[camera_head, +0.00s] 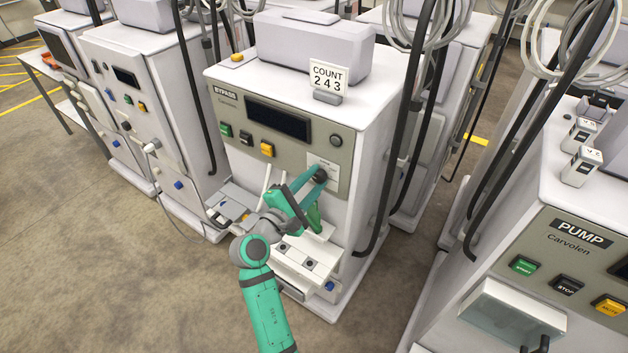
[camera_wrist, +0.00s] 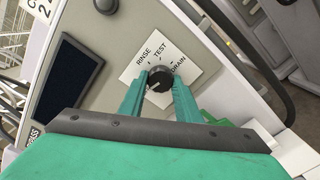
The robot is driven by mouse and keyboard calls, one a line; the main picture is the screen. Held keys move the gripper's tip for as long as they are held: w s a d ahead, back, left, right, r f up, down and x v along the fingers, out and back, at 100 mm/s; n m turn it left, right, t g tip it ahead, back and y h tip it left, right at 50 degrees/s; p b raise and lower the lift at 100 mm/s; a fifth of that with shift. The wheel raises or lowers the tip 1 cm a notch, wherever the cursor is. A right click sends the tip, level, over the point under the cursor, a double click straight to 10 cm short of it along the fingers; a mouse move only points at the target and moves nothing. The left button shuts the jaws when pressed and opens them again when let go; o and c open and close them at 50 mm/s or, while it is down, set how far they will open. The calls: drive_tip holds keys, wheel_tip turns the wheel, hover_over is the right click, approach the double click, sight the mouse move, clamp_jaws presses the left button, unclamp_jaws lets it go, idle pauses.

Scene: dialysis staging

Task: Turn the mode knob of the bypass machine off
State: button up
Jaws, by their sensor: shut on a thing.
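The bypass machine (camera_head: 227,172) stands in the middle of the head view, labelled BYPASS. Its black mode knob (camera_head: 321,175) sits on a white plate at the panel's lower right. In the wrist view, the knob (camera_wrist: 160,78) shows between my two green fingers, with RINSE, TEST and DRAIN printed around it. Its lower side and any label there are hidden by my fingers. A faint light mark shows on the knob; I cannot tell its setting surely. My gripper (camera_head: 316,171) is shut on the knob, a finger on each side; it also shows in the wrist view (camera_wrist: 159,85).
On the same panel are a dark screen (camera_head: 278,119), green, black and yellow buttons, and a round black part (camera_head: 336,140) at the upper right. A white shelf (camera_head: 302,262) juts out below my gripper. A PUMP machine (camera_head: 540,205) stands at right. Floor is clear at lower left.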

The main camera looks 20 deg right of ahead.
drive_tip(key=shift+f+n, duration=0.15)
drive_tip(key=shift+n, duration=1.15)
drive_tip(key=o, duration=1.1)
drive_tip(key=shift+c, duration=0.2)
drive_tip(key=v, duration=1)
drive_tip(key=shift+s+a, duration=0.3)
